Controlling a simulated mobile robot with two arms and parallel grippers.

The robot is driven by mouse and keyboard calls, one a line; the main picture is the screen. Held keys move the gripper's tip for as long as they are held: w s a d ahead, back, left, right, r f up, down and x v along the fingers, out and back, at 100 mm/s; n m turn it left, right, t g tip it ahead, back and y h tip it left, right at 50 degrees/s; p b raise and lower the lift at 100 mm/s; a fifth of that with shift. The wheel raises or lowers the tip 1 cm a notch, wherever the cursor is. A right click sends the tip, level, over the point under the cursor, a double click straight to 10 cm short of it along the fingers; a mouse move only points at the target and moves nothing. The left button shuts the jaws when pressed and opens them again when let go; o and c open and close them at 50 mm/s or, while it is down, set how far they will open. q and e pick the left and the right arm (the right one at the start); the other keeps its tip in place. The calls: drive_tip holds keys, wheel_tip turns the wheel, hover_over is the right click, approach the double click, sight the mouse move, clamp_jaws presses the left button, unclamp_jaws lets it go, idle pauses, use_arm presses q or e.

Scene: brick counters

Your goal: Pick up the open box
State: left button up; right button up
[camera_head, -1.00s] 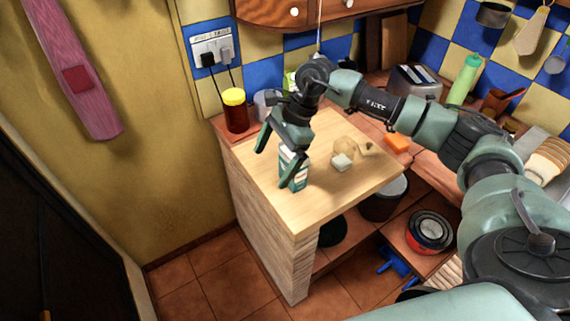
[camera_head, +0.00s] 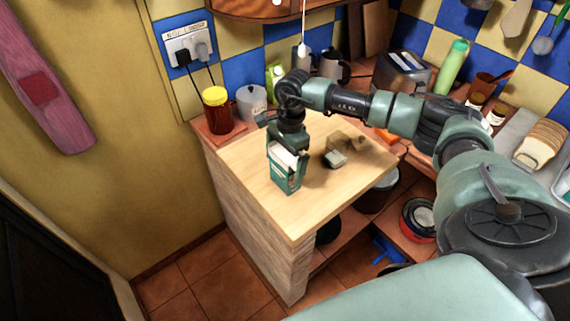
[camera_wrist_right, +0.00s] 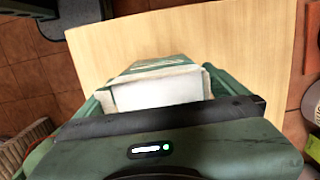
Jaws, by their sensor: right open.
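The open box (camera_head: 285,181), green and white, stands on the light wooden counter top near its left front edge. My right gripper (camera_head: 287,160) is directly over it, pointing down, with its jaws open and a finger on each side of the box's upper part. In the right wrist view the box (camera_wrist_right: 158,88) shows its pale open top between the green fingers. I cannot tell whether the fingers touch it. The gripper hides part of the box. My left gripper is not in view.
The counter's front is clear.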

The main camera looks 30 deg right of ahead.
drive_tip(key=shift+f, duration=0.5)
drive_tip(key=c, duration=1.9)
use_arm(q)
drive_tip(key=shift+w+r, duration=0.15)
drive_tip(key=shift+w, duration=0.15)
use_arm(e)
drive_tip(key=shift+r, duration=0.1)
